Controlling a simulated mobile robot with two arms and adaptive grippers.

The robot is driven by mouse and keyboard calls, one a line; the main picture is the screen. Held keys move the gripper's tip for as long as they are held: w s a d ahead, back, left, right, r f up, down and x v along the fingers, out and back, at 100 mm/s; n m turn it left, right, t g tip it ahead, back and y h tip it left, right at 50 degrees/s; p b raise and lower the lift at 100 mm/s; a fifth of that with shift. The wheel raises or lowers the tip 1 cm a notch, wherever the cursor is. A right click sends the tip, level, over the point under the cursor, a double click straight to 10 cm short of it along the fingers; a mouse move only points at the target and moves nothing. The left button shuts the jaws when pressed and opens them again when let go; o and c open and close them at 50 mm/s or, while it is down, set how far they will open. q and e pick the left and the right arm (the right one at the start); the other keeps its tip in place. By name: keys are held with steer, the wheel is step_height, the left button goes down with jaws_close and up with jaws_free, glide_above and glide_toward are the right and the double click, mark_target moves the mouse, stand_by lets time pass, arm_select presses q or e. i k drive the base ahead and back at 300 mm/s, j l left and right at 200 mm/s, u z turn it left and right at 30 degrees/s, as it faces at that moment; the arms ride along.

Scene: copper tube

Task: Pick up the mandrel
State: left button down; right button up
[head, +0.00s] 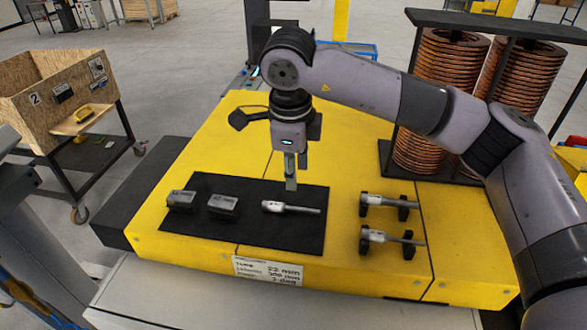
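A silver mandrel-like piece (291,208) with a thicker left end and a thin rod to the right lies on a black mat (262,240) on the yellow bench. Two similar pieces lie on dark stands to the right, an upper one (384,201) and a lower one (388,237). My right gripper (290,184) points down just above and behind the piece on the mat. Its fingers are seen nearly edge-on, so the gap between them is unclear. The piece rests on the mat. My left gripper is not in view.
Two dark grey blocks (181,200) and (223,206) sit on the mat's left part. Copper coils (437,100) stand in a black rack at the back right. A wooden box cart (55,90) is at the left. The yellow bench top (215,150) behind the mat is mostly clear.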

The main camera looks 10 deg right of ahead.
mark_target(373, 200)
steer(key=k, duration=1.5)
